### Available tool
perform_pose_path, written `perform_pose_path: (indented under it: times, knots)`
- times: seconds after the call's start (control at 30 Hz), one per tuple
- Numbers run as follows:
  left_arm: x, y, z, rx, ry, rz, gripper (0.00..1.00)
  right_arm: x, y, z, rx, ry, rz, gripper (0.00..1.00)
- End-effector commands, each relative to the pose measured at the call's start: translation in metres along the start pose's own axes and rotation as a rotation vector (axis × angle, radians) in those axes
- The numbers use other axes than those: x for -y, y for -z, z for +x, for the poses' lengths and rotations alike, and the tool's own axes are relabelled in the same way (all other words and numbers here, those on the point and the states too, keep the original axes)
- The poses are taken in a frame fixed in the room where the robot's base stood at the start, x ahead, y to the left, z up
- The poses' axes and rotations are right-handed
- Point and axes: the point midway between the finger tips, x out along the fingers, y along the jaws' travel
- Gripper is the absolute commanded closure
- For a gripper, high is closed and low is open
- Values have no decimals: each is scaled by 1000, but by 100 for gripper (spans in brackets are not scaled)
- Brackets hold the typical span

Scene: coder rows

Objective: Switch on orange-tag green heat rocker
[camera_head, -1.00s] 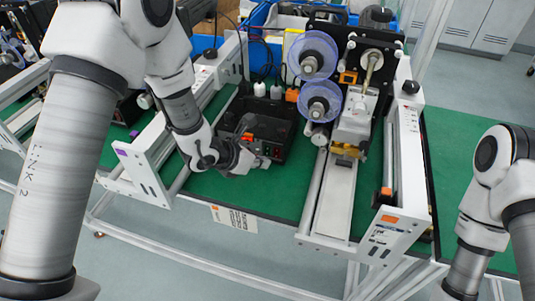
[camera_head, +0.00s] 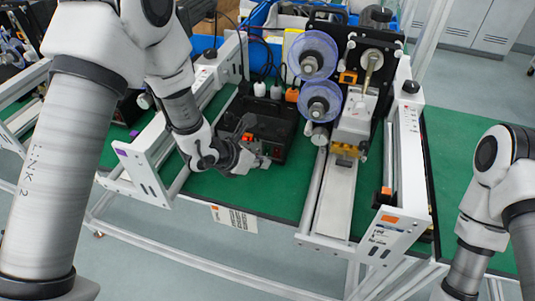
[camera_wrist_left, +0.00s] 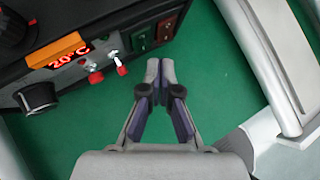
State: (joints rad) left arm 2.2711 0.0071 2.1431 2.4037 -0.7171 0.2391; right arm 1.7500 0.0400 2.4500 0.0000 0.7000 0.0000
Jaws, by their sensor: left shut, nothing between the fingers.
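A black control box (camera_head: 272,128) stands on the green bench top, with an orange tag (camera_wrist_left: 57,50) above a lit red display reading about 20°C. My left gripper (camera_head: 264,163) is shut and empty. Its fingertips (camera_wrist_left: 160,63) are just in front of the rockers; contact cannot be told. The head view hides part of the rockers behind the gripper. My right gripper is out of view.
A labelling machine with purple reels (camera_head: 320,101) and a white rail (camera_head: 336,200) stands right of the box. A white frame (camera_head: 145,160) is at left. Another orange tag (camera_head: 389,219) marks the right frame. Green bench top (camera_head: 290,195) before the box is clear.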

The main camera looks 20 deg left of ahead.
Motion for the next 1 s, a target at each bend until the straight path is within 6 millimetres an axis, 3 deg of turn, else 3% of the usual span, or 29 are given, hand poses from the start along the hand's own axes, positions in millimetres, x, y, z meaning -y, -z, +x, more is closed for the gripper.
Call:
perform_pose_path:
  times: [1.0]
  knots:
    - [-7,-7,9,0,0,0,100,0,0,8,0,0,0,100]
